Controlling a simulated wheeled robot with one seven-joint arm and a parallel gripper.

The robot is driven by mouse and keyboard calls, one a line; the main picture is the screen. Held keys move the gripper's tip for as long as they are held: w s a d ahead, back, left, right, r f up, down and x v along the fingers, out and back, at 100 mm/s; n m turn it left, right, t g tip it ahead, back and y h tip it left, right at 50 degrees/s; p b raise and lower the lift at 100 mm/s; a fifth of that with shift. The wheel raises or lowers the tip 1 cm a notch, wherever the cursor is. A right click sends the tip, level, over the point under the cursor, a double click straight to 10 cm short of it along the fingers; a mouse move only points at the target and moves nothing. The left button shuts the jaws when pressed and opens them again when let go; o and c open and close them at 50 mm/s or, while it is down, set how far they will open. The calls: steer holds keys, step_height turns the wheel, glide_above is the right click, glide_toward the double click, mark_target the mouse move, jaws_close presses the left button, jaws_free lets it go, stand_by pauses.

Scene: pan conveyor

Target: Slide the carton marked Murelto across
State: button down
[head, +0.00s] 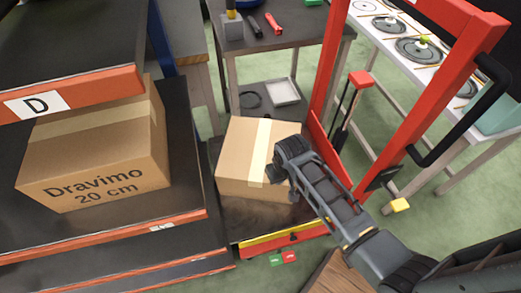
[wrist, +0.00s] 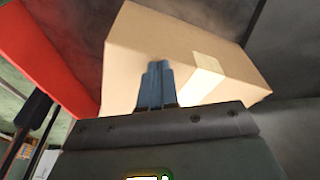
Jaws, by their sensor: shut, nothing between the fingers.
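A plain brown carton (head: 240,150) with a pale tape strip stands on the dark platform (head: 237,226) of a red lift. No name shows on its visible faces, so I cannot tell if it is the Murelto one. My gripper (head: 271,178) is shut and empty at the carton's right side. In the wrist view the closed fingers (wrist: 157,85) point at the carton (wrist: 195,50) and overlap its face; I cannot tell if they touch. Another carton (head: 95,155), marked "Dravimo 20 cm", sits on the shelf (head: 185,200) to the left.
The shelf above carries a "D" label (head: 36,104). The red lift frame (head: 325,75) rises behind and right of the carton. A dark workbench (head: 270,40) with tools stands at the back. A white table (head: 390,35) with pans is at the upper right.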

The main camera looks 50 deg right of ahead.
steer(key=shift+w+d+r, duration=0.15)
steer(key=shift+w+d, duration=0.2)
steer(key=shift+w, duration=0.35)
glide_toward(267, 160)
steer(key=w+f, duration=0.1)
steer(key=f, duration=0.1)
steer(key=w+d+f, duration=0.1)
steer(key=w, duration=0.1)
steer(key=w+d+f, duration=0.1)
steer(key=f, duration=0.1)
steer(key=shift+w+d+f, duration=0.15)
steer(key=shift+w+f, duration=0.15)
steer(key=shift+s+f+b, duration=0.2)
steer(key=shift+f+b, duration=0.1)
steer(key=shift+f, duration=0.5)
steer(key=shift+s+f, duration=0.1)
steer(key=shift+s+a+f+p, duration=0.1)
steer(key=shift+s+a+p, duration=0.5)
steer(key=shift+s, duration=0.5)
steer(key=shift+s+a+f, duration=0.1)
steer(key=shift+s+a, duration=0.05)
steer(key=shift+r+p, duration=0.7)
steer(key=shift+r, duration=0.15)
